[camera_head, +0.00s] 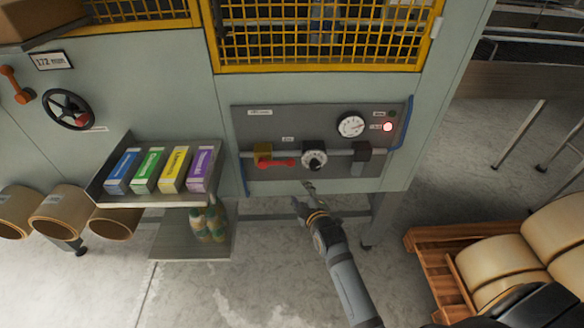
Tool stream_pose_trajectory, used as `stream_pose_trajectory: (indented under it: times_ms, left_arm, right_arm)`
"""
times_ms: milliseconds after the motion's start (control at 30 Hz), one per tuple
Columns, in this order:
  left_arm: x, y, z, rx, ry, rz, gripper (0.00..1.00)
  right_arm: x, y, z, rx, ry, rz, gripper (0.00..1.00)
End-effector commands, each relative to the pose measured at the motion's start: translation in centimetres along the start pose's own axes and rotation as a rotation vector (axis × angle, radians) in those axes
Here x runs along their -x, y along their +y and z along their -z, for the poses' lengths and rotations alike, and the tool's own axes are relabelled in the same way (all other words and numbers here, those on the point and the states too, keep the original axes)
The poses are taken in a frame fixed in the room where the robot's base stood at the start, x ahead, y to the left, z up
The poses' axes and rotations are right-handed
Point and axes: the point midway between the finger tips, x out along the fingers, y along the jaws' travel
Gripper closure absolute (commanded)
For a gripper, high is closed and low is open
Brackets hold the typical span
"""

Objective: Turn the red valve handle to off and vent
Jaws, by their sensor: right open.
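The red valve handle (276,163) lies roughly level, pointing right from a yellow valve body (263,152) on the grey pipe of the control panel (290,118). My right gripper (303,193) is open and empty, in front of the panel's lower edge, below and to the right of the handle and apart from it. A round black-and-white knob (314,158) sits on the pipe to the right of the handle. A pressure gauge (350,125) is above right, with a lit red lamp (387,127) beside it. My left gripper is out of view.
A shelf (150,199) with several coloured boxes juts out left of the panel, with bottles (208,222) below it. A black handwheel (68,109) is further left. A wooden pallet (437,268) with rolls stands at right. The floor before the panel is clear.

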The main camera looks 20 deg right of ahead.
Motion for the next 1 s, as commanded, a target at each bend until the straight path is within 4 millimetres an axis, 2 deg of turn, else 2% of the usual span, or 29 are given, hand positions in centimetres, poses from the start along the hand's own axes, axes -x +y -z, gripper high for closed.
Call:
stream_pose_trajectory:
  times_ms: [33,100,200,333,467,700,833,1000]
  left_arm:
    - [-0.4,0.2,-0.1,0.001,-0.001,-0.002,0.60]
    - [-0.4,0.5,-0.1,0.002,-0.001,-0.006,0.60]
    - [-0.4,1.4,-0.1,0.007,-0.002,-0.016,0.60]
    - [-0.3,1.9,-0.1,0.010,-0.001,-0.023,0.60]
    - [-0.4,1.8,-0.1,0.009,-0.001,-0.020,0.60]
    - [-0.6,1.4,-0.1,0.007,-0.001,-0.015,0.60]
    - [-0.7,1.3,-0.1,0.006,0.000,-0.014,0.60]
    - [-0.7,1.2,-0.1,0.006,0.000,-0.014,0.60]
  right_arm:
    - [0.4,1.9,1.3,0.030,0.024,-0.040,0.48]
    - [1.0,3.7,2.5,0.061,0.042,-0.075,0.48]
    - [1.3,4.6,3.1,0.078,0.050,-0.091,0.48]
    - [0.7,4.7,3.2,0.078,0.051,-0.092,0.48]
    - [-1.5,5.0,3.4,0.078,0.051,-0.092,0.48]
    - [-6.6,5.3,3.6,0.077,0.050,-0.091,0.48]
    - [-8.3,5.4,3.6,0.076,0.051,-0.091,0.48]
    - [-9.2,5.5,3.7,0.075,0.050,-0.090,0.48]
